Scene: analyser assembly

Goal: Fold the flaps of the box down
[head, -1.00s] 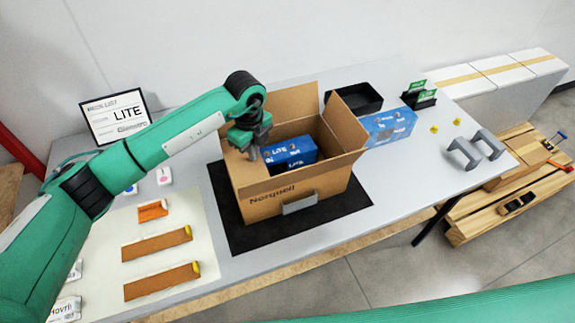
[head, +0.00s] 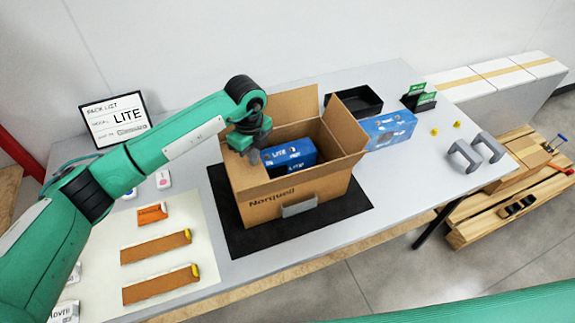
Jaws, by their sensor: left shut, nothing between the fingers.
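The cardboard box (head: 318,189) stands open on a black mat (head: 238,242) on the table. Its back flap (head: 292,106) stands up, and its right flap (head: 345,126) stands up, leaning outward. The left flap is partly hidden by my arm, so its angle is unclear. A blue carton (head: 290,154) lies inside the box. My left gripper (head: 254,156) is shut and empty at the left side of the opening, beside the blue carton; I cannot tell whether it touches the box. My right gripper is out of view.
Another blue carton (head: 390,128) and a black tray (head: 355,100) stand behind the box to the right. Grey brackets (head: 476,152) and yellow pieces lie at the table's right. A pack list sign (head: 114,118) stands at the back left. A pale sheet with orange-brown parts lies front left.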

